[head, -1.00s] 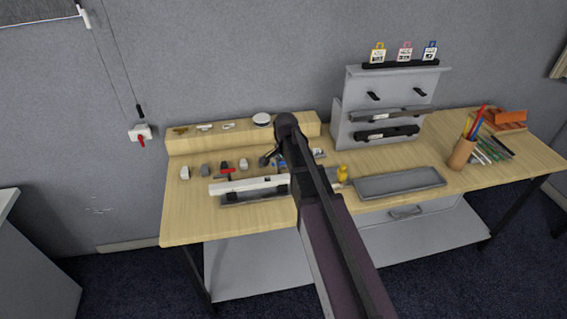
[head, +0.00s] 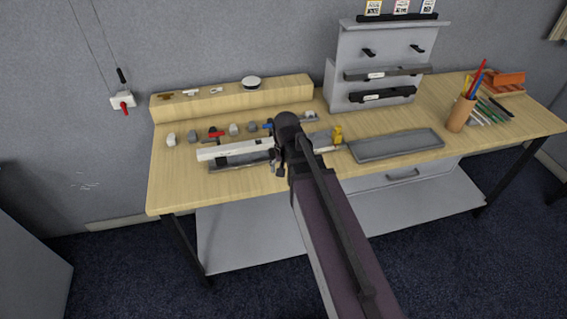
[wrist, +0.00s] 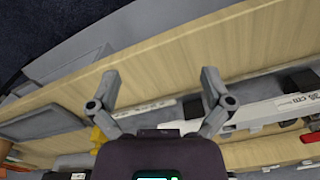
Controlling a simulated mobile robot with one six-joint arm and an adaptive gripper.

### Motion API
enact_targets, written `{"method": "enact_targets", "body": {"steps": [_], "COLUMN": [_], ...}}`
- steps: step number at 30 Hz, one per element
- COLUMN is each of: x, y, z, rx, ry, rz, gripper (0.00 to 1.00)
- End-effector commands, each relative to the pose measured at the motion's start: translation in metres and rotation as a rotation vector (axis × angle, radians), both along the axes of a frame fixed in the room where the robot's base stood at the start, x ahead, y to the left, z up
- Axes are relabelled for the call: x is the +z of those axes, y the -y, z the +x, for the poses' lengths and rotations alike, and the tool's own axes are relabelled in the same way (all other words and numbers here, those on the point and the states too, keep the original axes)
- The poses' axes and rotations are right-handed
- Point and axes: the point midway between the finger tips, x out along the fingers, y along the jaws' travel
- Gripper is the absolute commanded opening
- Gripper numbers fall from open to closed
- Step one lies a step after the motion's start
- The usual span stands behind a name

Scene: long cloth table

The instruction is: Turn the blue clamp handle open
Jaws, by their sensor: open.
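A small blue handle (head: 268,125) shows at the right end of a row of small grey and white fittings on the wooden table, just left of my arm. Its base and exact angle are too small to tell. My gripper (head: 279,168) is near the table's front edge, in front of the blue handle and apart from it. In the wrist view my gripper (wrist: 161,88) has its two fingers spread with nothing between them. I cannot make out the blue handle in the wrist view.
A long white bar (head: 225,149) lies between the table's front edge and the fittings. A red handle (head: 215,134) stands left of the blue one. A yellow item (head: 337,134) and a grey tray (head: 395,154) lie to the right. A raised wooden ledge (head: 215,102) runs behind.

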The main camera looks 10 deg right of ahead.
Motion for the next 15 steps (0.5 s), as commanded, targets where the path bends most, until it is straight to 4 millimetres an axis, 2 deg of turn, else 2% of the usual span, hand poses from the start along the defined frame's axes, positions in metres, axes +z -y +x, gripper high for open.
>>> {"method": "enact_targets", "body": {"steps": [3,15], "x": [-0.014,-0.041], "y": [0.0,0.0], "z": [-0.017,-0.058], "rx": [0.071,0.294], "ry": [0.0,0.0], "rz": [0.0,0.0], "gripper": [1.0,1.0]}}
